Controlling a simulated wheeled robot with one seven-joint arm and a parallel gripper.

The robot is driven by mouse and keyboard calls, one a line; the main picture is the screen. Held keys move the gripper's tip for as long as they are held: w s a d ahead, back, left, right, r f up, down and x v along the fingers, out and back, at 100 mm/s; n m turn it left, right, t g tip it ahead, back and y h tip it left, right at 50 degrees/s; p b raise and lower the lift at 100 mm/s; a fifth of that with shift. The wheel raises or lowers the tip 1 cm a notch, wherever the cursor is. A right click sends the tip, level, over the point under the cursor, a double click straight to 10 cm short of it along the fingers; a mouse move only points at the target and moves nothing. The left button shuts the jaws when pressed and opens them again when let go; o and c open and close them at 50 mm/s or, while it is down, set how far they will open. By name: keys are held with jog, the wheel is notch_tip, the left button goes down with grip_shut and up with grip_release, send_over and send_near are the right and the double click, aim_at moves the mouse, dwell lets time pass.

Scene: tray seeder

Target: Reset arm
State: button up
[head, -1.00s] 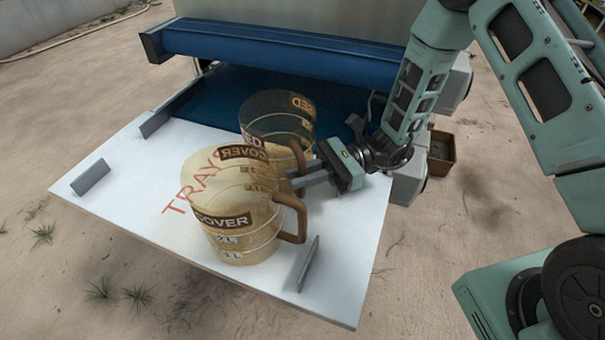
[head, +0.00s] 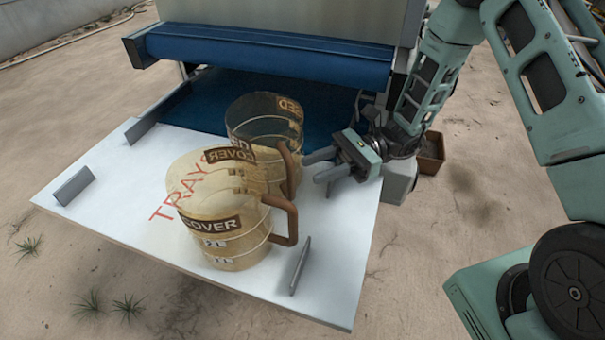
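My gripper (head: 318,166) is over the right part of the white table, its fingers spread apart with nothing between them. It points left toward two measuring jugs and is clear of their handles. The front jug (head: 222,232) is amber and see-through, labelled COVER, with a brown handle on its right. The back jug (head: 262,118) is darker in its upper part, labelled SEED, and also has a brown handle. The front jug hides the back jug's lower left part. Both stand upright on the table.
The white table (head: 110,185) has red TRAYS lettering and grey upright guides (head: 74,186) near its edges. A blue roller (head: 265,52) and dark blue belt (head: 205,100) lie behind. A brown box (head: 431,152) stands on sandy ground at right. The table's left part is clear.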

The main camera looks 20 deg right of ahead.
jog(key=shift+w+d, duration=0.1)
jog(key=shift+d, duration=0.55)
